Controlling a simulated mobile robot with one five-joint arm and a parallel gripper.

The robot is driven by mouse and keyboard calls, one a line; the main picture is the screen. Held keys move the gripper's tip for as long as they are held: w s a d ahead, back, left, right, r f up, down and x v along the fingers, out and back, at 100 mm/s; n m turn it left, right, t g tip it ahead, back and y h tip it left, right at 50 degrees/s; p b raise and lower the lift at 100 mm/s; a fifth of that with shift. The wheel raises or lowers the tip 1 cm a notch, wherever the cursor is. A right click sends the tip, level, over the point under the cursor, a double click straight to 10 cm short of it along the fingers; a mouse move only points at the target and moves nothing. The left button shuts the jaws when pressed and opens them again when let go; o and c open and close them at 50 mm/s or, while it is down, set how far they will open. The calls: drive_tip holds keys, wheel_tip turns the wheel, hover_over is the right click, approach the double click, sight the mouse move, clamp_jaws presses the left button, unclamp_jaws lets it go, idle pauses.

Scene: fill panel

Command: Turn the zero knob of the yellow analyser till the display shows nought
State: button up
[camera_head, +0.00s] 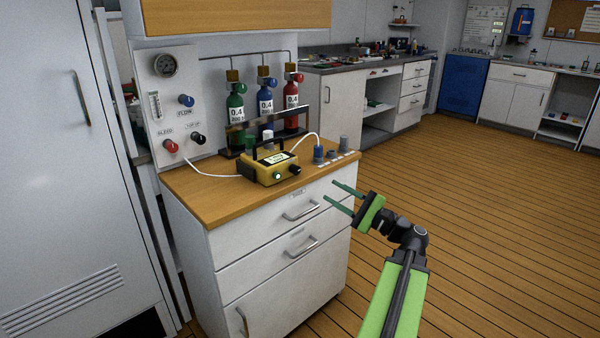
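The yellow analyser (270,172) sits on the wooden top of a white drawer cabinet, with a dark handle over it. Its small display (275,158) is on the upper face; the reading is too small to make out. A green button or lamp (276,176) and a black knob (295,169) are on its front; I cannot tell from a label which is the zero knob. My gripper (338,194) is open and empty, in front of the cabinet's right side, to the right of and lower than the analyser, apart from it.
Green, blue and red cylinders (265,108) stand in a rack behind the analyser. A panel (170,100) with gauge and knobs is at left. Small fittings (320,154) stand on the cabinet top (215,200) at right. White tubes run to the analyser. The floor (470,220) at right is clear.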

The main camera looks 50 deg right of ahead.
sight(298, 171)
drive_tip(key=p+x, duration=0.2)
drive_tip(key=x, duration=1.1)
drive_tip(key=shift+a+p, duration=0.1)
drive_tip(key=shift+p, duration=0.25)
clamp_jaws()
